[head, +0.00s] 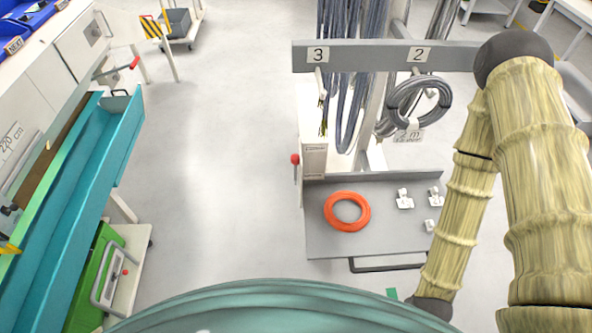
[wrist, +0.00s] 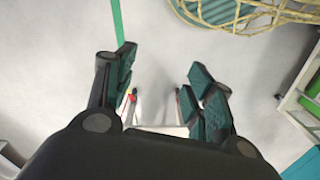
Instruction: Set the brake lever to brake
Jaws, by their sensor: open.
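In the head view a lever with a red knob (head: 295,159) stands at the left side of the grey reel stand (head: 330,240). A second red-tipped handle (head: 134,62) is on the bench at the upper left. No label tells which is the brake lever, and I cannot read a brake setting. My gripper (wrist: 163,66) is open and empty in the wrist view, over pale floor. A small red-tipped part (wrist: 132,97) shows beside its left finger, partly hidden; I cannot tell which lever it is. My gripper is outside the head view.
An orange cable coil (head: 333,222) and small white fittings (head: 405,199) lie on the stand's grey plate. Grey cables hang from a bar (head: 450,56) marked 3 and 2. Floor between is clear.

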